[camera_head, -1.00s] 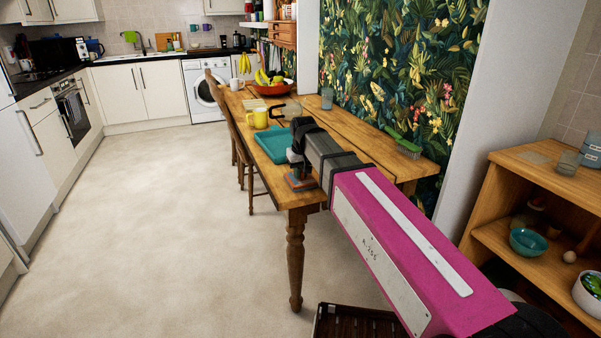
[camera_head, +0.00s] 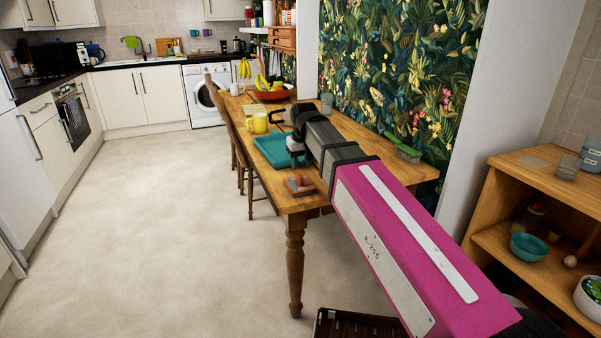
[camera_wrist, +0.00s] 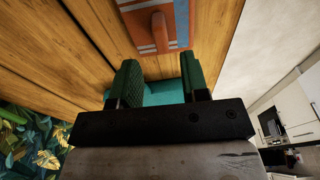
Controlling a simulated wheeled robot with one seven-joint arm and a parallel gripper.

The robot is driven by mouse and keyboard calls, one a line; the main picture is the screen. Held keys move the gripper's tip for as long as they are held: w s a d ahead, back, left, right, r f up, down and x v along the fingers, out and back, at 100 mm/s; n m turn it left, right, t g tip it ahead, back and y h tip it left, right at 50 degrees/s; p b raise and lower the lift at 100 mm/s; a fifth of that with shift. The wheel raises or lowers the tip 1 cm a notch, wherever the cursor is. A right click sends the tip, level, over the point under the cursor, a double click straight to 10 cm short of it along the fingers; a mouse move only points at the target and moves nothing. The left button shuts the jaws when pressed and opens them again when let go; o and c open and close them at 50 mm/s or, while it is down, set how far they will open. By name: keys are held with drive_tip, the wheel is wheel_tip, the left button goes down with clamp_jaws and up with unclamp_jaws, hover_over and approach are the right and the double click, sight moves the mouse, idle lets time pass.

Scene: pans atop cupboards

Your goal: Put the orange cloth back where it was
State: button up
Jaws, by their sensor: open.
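The orange cloth (camera_head: 299,184) lies on the near left corner of the wooden table (camera_head: 257,175), with grey-blue bands. It also shows at the top of the wrist view (camera_wrist: 180,22), with a raised orange strip on it. My gripper (camera_head: 295,150) is over the near part of the teal tray (camera_head: 272,150), apart from the cloth and farther along the table. In the wrist view my gripper's two green fingers (camera_wrist: 160,88) are spread with nothing between them; the teal tray shows beyond the gap. The gripper's own body hides part of the tray.
A yellow mug (camera_head: 258,124) stands behind the tray. A red fruit bowl (camera_head: 270,93) is at the far end and a green brush (camera_head: 404,148) at the right edge. Chairs (camera_head: 238,145) line the left side. A wooden shelf unit (camera_head: 535,180) stands at the right.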

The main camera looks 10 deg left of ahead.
sight(302, 177)
drive_tip(key=shift+s+d+r, duration=0.15)
drive_tip(key=shift+s+r, duration=0.05)
drive_tip(key=shift+r, duration=1.2)
drive_tip(key=shift+s+d+r, duration=0.1)
drive_tip(key=shift+s+r, duration=0.05)
drive_tip(key=shift+r, duration=1.25)
